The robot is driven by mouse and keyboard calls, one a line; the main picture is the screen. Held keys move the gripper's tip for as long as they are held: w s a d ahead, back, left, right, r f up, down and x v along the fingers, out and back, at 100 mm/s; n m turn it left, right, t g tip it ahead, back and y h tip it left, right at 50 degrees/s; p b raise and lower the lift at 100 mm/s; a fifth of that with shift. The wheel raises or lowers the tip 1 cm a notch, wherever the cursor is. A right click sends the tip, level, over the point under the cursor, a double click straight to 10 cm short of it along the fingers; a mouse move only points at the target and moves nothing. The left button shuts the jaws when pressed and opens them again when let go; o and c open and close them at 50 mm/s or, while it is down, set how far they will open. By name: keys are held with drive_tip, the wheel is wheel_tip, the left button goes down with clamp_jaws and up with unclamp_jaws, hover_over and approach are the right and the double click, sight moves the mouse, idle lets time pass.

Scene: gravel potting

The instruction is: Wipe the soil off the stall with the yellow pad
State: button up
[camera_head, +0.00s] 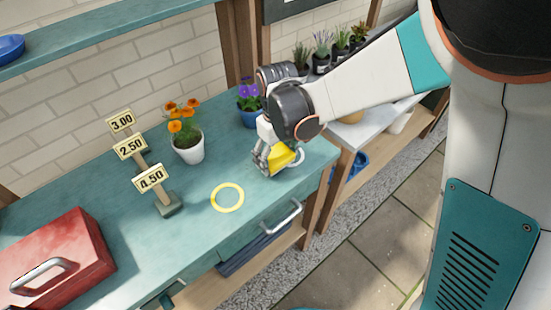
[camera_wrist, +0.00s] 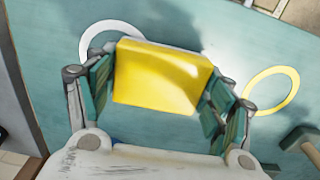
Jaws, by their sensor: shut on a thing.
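My gripper (camera_head: 271,160) is shut on the yellow pad (camera_head: 285,158), low over the right front part of the teal stall top (camera_head: 218,165). In the wrist view the pad (camera_wrist: 162,77) sits between both fingers (camera_wrist: 158,95) and looks clean on the side that shows. I cannot tell whether it touches the surface. A white ring (camera_wrist: 92,41) on the stall is partly hidden behind the pad. A yellow ring (camera_head: 227,197) lies to the left of my gripper, clear of it. I see no certain soil; darker patches may be shadow.
A pot of orange flowers (camera_head: 188,148) and a purple-flowered blue pot (camera_head: 250,112) stand behind. A price sign (camera_head: 168,206) and red toolbox (camera_head: 70,248) stand left. A drawer handle (camera_head: 284,219) juts out in front. The top around the yellow ring is bare.

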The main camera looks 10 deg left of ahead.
sight(276, 156)
drive_tip(key=shift+s+r, duration=0.2)
drive_tip(key=shift+r, duration=0.45)
drive_tip(key=shift+w+r+p, duration=0.1)
drive_tip(key=shift+r+p, duration=1.8)
drive_tip(key=shift+r, duration=0.65)
